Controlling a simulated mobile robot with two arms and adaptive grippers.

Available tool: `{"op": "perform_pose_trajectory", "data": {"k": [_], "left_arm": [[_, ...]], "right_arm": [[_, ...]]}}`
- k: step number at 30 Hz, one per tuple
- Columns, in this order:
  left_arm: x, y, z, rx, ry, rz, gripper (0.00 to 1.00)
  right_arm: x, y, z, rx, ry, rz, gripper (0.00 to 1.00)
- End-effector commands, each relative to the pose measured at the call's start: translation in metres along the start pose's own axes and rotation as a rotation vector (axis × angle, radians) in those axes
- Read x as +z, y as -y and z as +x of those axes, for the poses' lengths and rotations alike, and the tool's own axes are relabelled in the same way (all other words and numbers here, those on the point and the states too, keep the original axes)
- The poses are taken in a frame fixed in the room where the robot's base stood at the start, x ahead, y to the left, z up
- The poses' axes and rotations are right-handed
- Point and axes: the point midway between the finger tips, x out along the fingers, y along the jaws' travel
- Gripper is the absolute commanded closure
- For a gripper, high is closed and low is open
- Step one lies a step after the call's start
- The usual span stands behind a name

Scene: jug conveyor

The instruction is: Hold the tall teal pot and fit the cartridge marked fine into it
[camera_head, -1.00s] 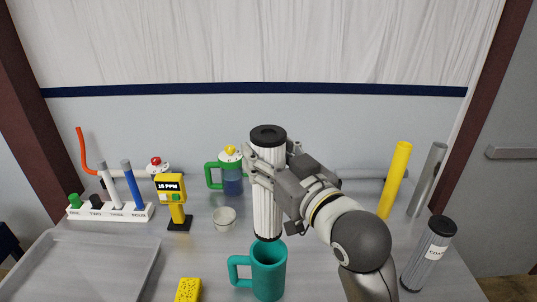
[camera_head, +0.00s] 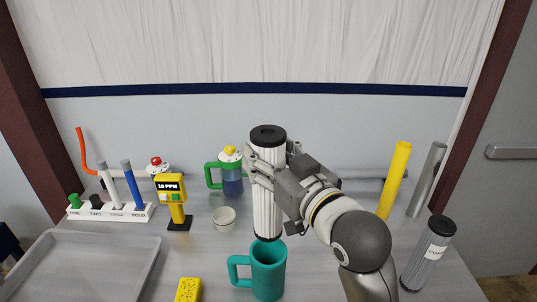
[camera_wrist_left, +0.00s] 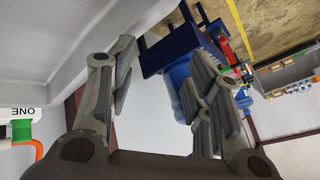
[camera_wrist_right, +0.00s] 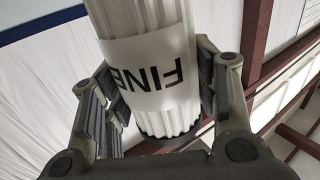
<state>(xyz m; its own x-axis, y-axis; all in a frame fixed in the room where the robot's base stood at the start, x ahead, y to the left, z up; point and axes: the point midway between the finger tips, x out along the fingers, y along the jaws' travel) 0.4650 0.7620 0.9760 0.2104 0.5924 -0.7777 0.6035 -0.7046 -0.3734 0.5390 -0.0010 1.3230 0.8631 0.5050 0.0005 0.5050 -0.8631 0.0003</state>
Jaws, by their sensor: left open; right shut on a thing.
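The tall teal pot (camera_head: 268,272) stands upright on the table at the front middle, its handle to the left. The white pleated cartridge (camera_head: 266,205) with black end caps is upright directly above the pot, its lower end at the pot's mouth. I cannot tell how far it is inside the rim. My right gripper (camera_head: 264,172) is shut on this cartridge near its upper part. The right wrist view shows its label (camera_wrist_right: 150,72) reading FINE, upside down, between the fingers. My left gripper (camera_wrist_left: 165,85) is open and empty, away from the pot, seen only in its wrist view.
Another cartridge (camera_head: 430,255), dark-capped and labelled, stands at the right. Yellow (camera_head: 396,180) and grey tubes stand behind right.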

Motion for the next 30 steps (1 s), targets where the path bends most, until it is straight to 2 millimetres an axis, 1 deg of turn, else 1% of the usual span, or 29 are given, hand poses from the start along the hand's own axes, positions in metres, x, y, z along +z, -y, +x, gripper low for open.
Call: {"op": "perform_pose_trajectory", "data": {"k": [1, 5, 6, 8, 9, 11, 12, 14, 15, 17, 18, 20, 21, 22, 23, 24, 26, 27, 29, 30], "left_arm": [[-0.001, -0.025, -0.004, 0.045, 0.002, 0.002, 0.54], [-0.002, -0.084, -0.019, 0.155, 0.010, 0.015, 0.54], [-0.002, -0.103, -0.025, 0.191, 0.012, 0.021, 0.54], [-0.003, -0.131, -0.036, 0.245, 0.014, 0.029, 0.54], [-0.003, -0.150, -0.043, 0.282, 0.015, 0.034, 0.54], [-0.004, -0.177, -0.056, 0.336, 0.015, 0.046, 0.54], [-0.004, -0.195, -0.065, 0.372, 0.017, 0.053, 0.54], [-0.005, -0.221, -0.080, 0.427, 0.015, 0.064, 0.54], [-0.006, -0.238, -0.091, 0.463, 0.015, 0.072, 0.54], [-0.007, -0.262, -0.108, 0.517, 0.013, 0.086, 0.54], [-0.008, -0.278, -0.120, 0.553, 0.011, 0.095, 0.54], [-0.008, -0.302, -0.139, 0.608, 0.008, 0.110, 0.54], [-0.009, -0.317, -0.153, 0.644, 0.004, 0.121, 0.54], [-0.009, -0.327, -0.163, 0.672, 0.001, 0.128, 0.54], [-0.004, -0.338, -0.173, 0.692, 0.005, 0.160, 0.54], [0.006, -0.350, -0.186, 0.711, 0.010, 0.228, 0.54], [0.019, -0.368, -0.206, 0.744, 0.011, 0.323, 0.54], [0.028, -0.379, -0.221, 0.766, 0.010, 0.388, 0.54], [0.041, -0.394, -0.243, 0.800, 0.005, 0.486, 0.54], [0.051, -0.403, -0.259, 0.822, -0.001, 0.554, 0.54]], "right_arm": [[-0.001, 0.000, 0.000, 0.000, -0.002, 0.000, 0.87], [-0.001, 0.000, 0.000, 0.000, -0.002, 0.000, 0.87], [-0.001, 0.000, 0.000, 0.000, -0.002, 0.000, 0.87], [-0.001, 0.000, 0.000, 0.000, -0.002, 0.000, 0.87], [-0.001, 0.000, 0.000, 0.000, -0.002, 0.000, 0.87], [-0.001, 0.000, 0.000, 0.000, -0.002, 0.000, 0.87], [-0.001, 0.000, 0.000, 0.000, -0.002, 0.000, 0.87], [-0.001, 0.000, 0.000, 0.000, -0.002, 0.000, 0.87], [-0.001, 0.000, 0.000, 0.000, -0.002, 0.000, 0.87], [-0.001, 0.000, 0.000, 0.000, -0.002, 0.000, 0.87], [-0.001, 0.000, 0.000, 0.000, -0.002, 0.000, 0.87], [-0.001, 0.000, 0.000, 0.000, -0.002, 0.000, 0.87], [-0.001, 0.000, 0.000, 0.000, -0.002, 0.000, 0.87], [-0.001, 0.000, 0.000, 0.000, -0.002, 0.000, 0.87], [-0.001, 0.000, 0.000, 0.000, -0.002, 0.000, 0.87], [-0.001, 0.000, 0.000, 0.000, -0.002, 0.000, 0.87], [-0.001, 0.000, 0.000, 0.000, -0.002, 0.000, 0.87], [-0.001, 0.000, 0.000, 0.000, -0.002, 0.000, 0.87], [-0.001, 0.000, 0.000, 0.000, -0.002, 0.000, 0.87], [-0.001, 0.000, 0.000, 0.000, -0.002, 0.000, 0.87]]}}
